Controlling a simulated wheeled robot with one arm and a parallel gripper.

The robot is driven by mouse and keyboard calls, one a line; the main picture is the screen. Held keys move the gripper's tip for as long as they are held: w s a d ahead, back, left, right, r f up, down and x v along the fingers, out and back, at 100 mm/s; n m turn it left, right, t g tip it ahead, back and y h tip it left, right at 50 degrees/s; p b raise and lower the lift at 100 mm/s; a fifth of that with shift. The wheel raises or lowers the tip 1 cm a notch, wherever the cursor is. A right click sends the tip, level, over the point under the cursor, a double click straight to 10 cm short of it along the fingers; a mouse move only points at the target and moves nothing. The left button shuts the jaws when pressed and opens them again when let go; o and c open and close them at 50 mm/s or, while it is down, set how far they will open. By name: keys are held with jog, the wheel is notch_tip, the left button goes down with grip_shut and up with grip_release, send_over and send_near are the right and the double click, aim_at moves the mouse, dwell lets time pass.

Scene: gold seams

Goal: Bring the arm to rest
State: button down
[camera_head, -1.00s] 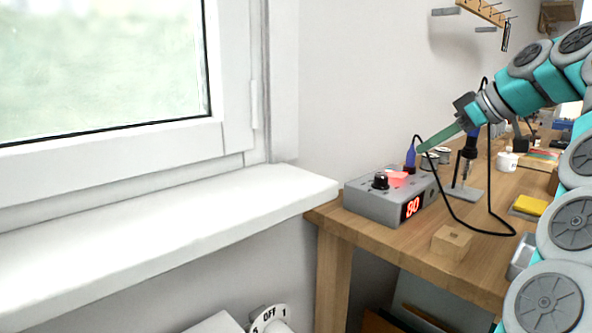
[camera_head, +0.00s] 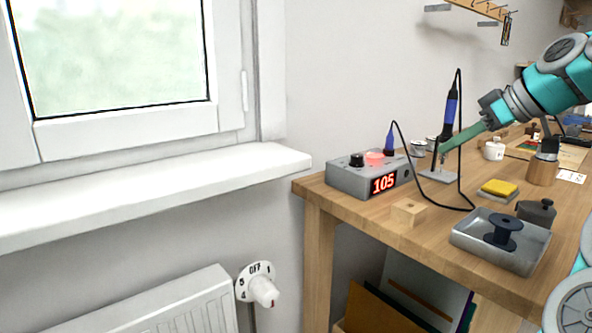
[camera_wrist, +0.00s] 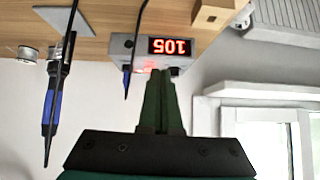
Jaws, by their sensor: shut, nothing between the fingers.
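My arm reaches in from the right in the head view, and my gripper (camera_head: 444,148) ends it with long green fingers shut together and empty. The fingers point down-left over the bench, in front of the soldering iron (camera_head: 450,108) in its stand as the view shows it. In the wrist view, upside down, the shut fingers (camera_wrist: 161,75) point at the soldering station (camera_wrist: 180,50). The station (camera_head: 350,181) has a lit red 105 display, a black knob and a glowing red lamp. I cannot tell how far the fingertips are from the iron or station.
The wooden bench (camera_head: 420,245) holds a wooden block (camera_head: 408,212), a grey tray (camera_head: 480,252) with a dark spool, a yellow sponge (camera_head: 499,187) and a white cup (camera_head: 493,150). A windowsill (camera_head: 150,190) and radiator (camera_head: 165,305) are at left. A cable loops near the iron.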

jog(key=s+a+f+g, duration=0.1)
jog(key=a, duration=0.2)
jog(key=s+a+f+g, duration=0.1)
jog(key=a+f, duration=0.1)
jog(key=a, duration=0.2)
jog(key=s+a+f, duration=0.2)
jog(key=a, duration=0.1)
jog(key=shift+s+a+m+g, duration=0.1)
jog(key=shift+a+m+g, duration=0.2)
jog(key=shift+g, duration=0.1)
jog(key=s+a+f+m+g+h, duration=0.1)
jog(key=s+a+f+g+h, duration=0.1)
jog(key=s+a+f, duration=0.6)
jog(key=s+d+f+m+g+h, duration=0.2)
jog(key=s+f+m, duration=0.1)
jog(key=s+f, duration=0.8)
jog(key=s+d+f+m+g+h, duration=0.1)
jog(key=s+f+m+g+h, duration=0.1)
jog(key=s+f, duration=0.9)
jog(key=shift+s+d+f+m, duration=0.35)
jog(key=shift+s+m, duration=0.15)
jog(key=shift+s, duration=0.6)
jog(key=c, duration=1.6)
grip_release()
